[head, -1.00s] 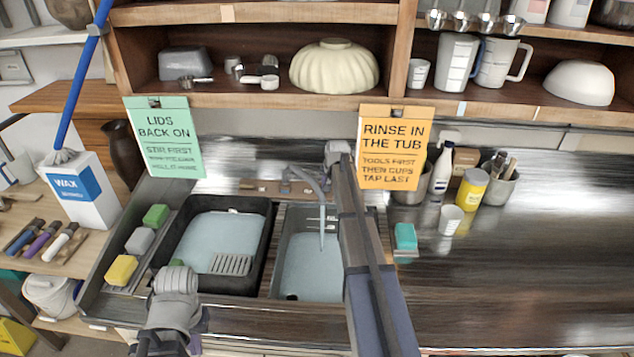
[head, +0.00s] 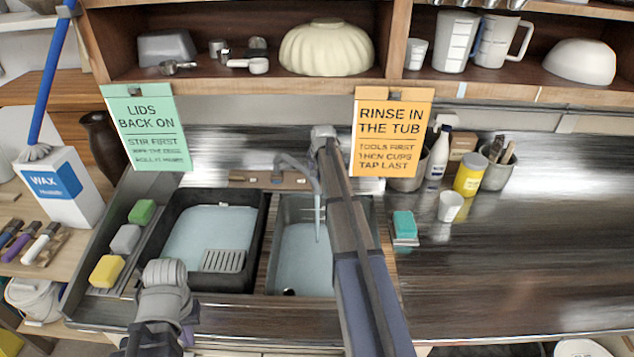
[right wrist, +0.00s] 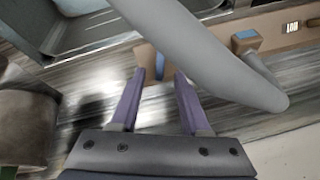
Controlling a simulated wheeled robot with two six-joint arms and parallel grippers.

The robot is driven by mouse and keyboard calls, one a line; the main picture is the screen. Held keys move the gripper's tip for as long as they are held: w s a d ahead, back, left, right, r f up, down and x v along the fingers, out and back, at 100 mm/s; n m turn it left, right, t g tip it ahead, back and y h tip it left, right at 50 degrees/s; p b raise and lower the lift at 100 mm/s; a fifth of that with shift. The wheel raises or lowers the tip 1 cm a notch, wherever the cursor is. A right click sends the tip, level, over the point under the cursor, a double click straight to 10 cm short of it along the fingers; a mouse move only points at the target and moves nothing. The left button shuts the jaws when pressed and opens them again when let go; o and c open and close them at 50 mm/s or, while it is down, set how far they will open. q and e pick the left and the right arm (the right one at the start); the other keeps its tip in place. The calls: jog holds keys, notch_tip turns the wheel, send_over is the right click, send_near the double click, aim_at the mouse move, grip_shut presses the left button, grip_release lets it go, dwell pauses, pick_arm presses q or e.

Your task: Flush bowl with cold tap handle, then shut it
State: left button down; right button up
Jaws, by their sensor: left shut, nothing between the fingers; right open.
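The grey tap spout (head: 303,172) arches over the right-hand basin (head: 283,292). A thin stream of water (head: 317,222) runs from it, and pale water covers the basin floor. In the right wrist view the spout (right wrist: 205,55) crosses close in front. A blue tap handle (right wrist: 160,66) stands between the fingertips of my right gripper (right wrist: 160,75), which is open; I see no clear contact. In the head view my right arm hides these fingers. My left gripper (head: 165,273) is shut and empty, in front of the black left-hand basin (head: 258,238).
A tan strip (right wrist: 222,45) with a blue-topped block sits behind the spout. An orange sign (head: 392,130) hangs right of my right arm, a green sign (head: 147,128) at left. Sponges line the left ledge (head: 112,255). The counter (head: 520,270) at right is mostly clear.

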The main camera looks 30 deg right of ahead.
jog(key=b+x, duration=0.3)
jog(key=x, duration=0.1)
jog(key=shift+w+d+f, duration=0.1)
jog(key=shift+f, duration=0.25)
jog(key=shift+r, duration=0.1)
grip_shut()
